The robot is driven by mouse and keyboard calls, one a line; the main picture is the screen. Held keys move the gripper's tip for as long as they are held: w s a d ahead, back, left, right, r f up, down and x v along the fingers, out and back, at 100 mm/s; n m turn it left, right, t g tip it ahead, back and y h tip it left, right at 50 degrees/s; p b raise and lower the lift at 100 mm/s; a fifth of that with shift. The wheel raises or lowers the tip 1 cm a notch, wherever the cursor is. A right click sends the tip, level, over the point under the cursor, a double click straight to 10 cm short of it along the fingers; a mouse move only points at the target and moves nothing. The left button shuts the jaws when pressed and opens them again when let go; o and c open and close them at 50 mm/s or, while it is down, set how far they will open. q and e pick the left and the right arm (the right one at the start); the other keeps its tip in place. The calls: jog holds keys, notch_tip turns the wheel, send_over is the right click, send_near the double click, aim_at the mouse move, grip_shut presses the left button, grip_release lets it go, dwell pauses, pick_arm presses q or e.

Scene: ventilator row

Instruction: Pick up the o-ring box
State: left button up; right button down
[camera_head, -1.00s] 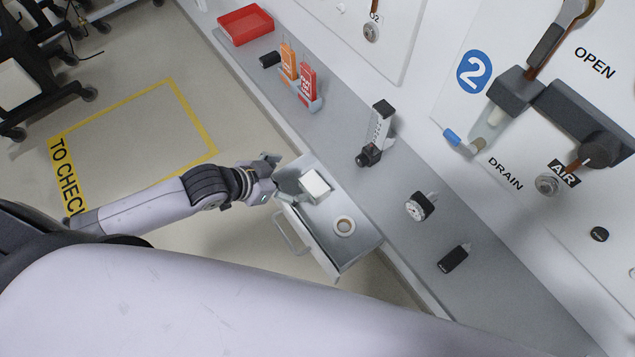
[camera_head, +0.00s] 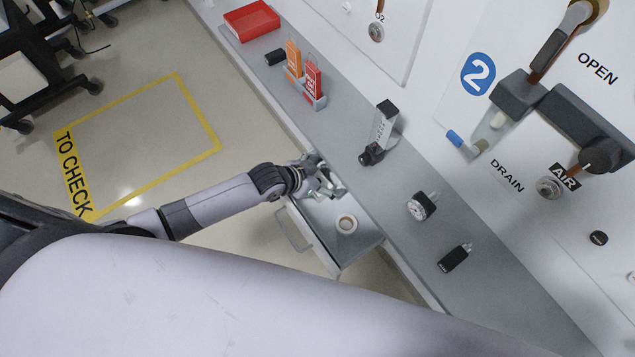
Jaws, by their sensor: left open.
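The open drawer (camera_head: 362,238) juts out from under the grey counter. The white box seen earlier in its far end, likely the o-ring box, is now mostly or wholly hidden by my left gripper. My left gripper (camera_head: 325,190) is open over that far end of the drawer, its fingers low inside it. I cannot tell whether the fingers touch the box. My right gripper is not in view.
The counter (camera_head: 345,115) above holds a flowmeter (camera_head: 382,128), a gauge (camera_head: 421,206), a black device (camera_head: 454,258), red and orange tags and a red tray (camera_head: 251,20). The marked floor area is empty.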

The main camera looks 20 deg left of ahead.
pick_arm(q)
jog(key=shift+c, duration=0.2)
jog(key=c, duration=1.2)
